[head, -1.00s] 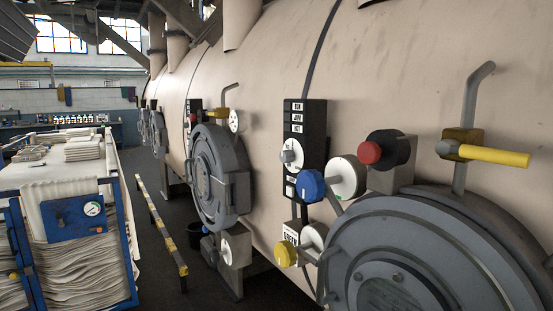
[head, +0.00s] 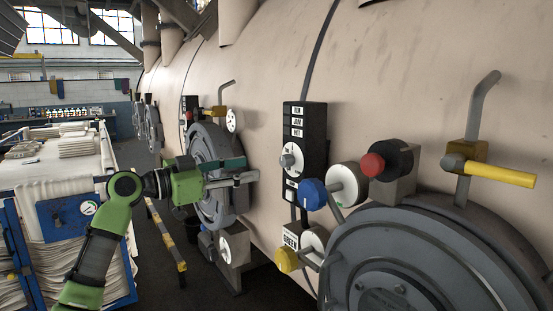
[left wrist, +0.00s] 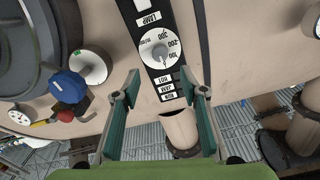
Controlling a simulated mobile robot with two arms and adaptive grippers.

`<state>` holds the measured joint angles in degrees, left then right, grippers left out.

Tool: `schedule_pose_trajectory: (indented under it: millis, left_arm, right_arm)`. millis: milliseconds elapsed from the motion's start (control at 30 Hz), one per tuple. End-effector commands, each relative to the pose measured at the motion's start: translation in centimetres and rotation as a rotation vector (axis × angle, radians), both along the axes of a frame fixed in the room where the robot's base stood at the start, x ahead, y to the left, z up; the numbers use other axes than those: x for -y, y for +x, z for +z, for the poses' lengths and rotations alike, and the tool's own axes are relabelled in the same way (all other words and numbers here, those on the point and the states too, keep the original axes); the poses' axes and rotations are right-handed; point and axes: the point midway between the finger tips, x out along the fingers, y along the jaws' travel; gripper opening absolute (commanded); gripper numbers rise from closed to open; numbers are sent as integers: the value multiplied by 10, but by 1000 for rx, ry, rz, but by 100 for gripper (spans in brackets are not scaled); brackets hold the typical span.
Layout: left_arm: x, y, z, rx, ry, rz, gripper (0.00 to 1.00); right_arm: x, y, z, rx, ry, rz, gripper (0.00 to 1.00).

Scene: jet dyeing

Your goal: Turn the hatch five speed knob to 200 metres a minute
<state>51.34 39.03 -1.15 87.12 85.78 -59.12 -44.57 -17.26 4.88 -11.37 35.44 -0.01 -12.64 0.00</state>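A black control panel (head: 305,140) on the beige vessel carries a white dial (head: 296,160) with a small grey speed knob (head: 287,160). In the left wrist view the dial (left wrist: 147,48) shows with its knob (left wrist: 160,54) and numbers in hundreds around it. I cannot tell clearly which number the knob points at. My left gripper (head: 250,172) is open and empty, left of the panel and apart from the knob. In the left wrist view its two fingers (left wrist: 160,84) stand wide apart, just below the knob in the picture. My right gripper is not in view.
A blue knob (head: 312,194), a red knob (head: 372,164), a yellow knob (head: 287,260) and a yellow handle (head: 498,174) stick out right of and below the panel. A large round hatch (head: 400,265) is at lower right. A blue cart (head: 62,218) with cloth stands left.

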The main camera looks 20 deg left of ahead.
Motion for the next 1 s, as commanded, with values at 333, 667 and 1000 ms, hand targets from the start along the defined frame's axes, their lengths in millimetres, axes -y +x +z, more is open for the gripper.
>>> schedule_pose_trajectory:
  millis: [333, 667, 1000]
  left_arm:
    - [46, 58, 4, -3, -4, -1, 39]
    - [62, 80, 0, -2, -1, 2, 39]
    - [62, 80, -1, -2, -1, 2, 16]
  right_arm:
    - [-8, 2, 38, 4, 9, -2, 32]
    - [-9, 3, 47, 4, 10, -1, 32]
    - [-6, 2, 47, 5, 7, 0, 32]
